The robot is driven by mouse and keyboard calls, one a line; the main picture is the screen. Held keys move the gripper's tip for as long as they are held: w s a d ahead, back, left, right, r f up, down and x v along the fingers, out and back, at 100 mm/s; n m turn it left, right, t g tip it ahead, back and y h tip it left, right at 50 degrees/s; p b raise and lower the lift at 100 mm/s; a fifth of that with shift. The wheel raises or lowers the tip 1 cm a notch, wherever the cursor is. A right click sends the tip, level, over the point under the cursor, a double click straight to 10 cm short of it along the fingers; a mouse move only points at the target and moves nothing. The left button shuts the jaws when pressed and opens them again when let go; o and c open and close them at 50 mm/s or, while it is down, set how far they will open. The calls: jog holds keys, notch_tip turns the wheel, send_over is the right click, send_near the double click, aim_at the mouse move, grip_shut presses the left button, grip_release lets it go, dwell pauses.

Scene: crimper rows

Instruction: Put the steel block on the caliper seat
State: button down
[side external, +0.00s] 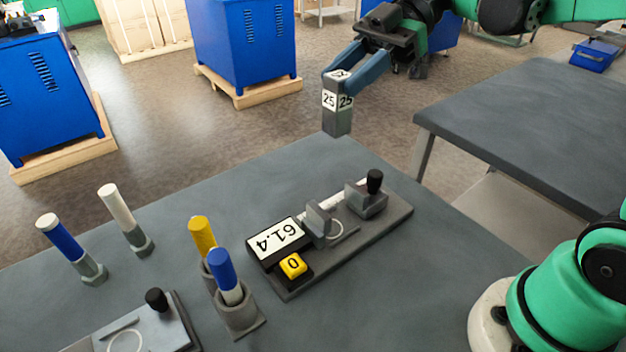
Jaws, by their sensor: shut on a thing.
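The steel block (337,119) is a grey upright block with white labels reading 25 near its top. My gripper (343,85) is shut on its upper part and holds it in the air, beyond the far edge of the table in the picture. The caliper (391,223) lies on the table below and in front of the block, on a dark base. The block is apart from the caliper. A seat is not clearly distinguishable between the jaws.
Blue-and-white (226,280) and yellow (202,235) markers stand in grey holders left of the caliper. White (117,207) and blue (60,237) pens stand farther left. Another knobbed fixture (150,325) sits at the front. A second table (530,130) stands at right.

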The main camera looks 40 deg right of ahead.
aim_at(322, 209)
notch_tip(322, 209, down, 18)
jog(key=shift+r, duration=0.1)
dwell(0.5)
jog(key=c, duration=0.5)
grip_release()
jog(key=shift+f, duration=0.2)
jog(key=shift+c, duration=0.2)
